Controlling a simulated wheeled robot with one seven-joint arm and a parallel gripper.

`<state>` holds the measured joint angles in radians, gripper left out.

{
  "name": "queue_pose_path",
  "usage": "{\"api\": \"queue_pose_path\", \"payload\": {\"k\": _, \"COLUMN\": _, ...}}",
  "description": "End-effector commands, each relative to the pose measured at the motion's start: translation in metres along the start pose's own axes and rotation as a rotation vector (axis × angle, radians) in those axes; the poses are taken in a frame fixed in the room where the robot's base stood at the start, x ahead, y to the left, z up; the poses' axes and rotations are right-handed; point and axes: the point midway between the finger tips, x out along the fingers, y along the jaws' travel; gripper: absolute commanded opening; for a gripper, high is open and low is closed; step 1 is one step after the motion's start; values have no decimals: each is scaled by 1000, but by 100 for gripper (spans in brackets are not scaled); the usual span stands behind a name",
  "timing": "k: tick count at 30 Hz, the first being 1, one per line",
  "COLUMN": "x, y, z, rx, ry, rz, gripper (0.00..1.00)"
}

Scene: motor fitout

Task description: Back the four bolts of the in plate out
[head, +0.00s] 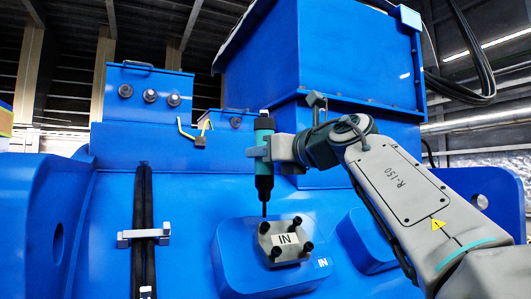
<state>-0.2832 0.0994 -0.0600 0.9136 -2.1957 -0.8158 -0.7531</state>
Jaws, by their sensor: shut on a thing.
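The in plate (285,240) is a grey plate marked "IN" on a raised blue pad (232,262) of the motor housing. Several black bolts, such as the one at its right corner (308,247), stand proud at its corners. My gripper (268,148) is shut on a teal and black driver tool (264,180), held upright. The driver's thin bit (264,209) points down at the plate's upper left corner. Whether the tip touches a bolt there I cannot tell.
A second blue pad (366,240) rises right of the plate. A black strap or cable (142,210) with a grey bracket runs down the left. A tall blue box (325,60) stands behind.

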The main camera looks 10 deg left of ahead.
Motion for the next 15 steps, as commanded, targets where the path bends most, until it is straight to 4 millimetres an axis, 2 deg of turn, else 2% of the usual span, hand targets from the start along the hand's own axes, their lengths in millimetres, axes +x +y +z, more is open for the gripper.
{"api": "queue_pose_path", "payload": {"k": 15, "x": -1, "y": 0, "z": -4, "rx": -1, "ry": -3, "rz": 0, "gripper": 4}}
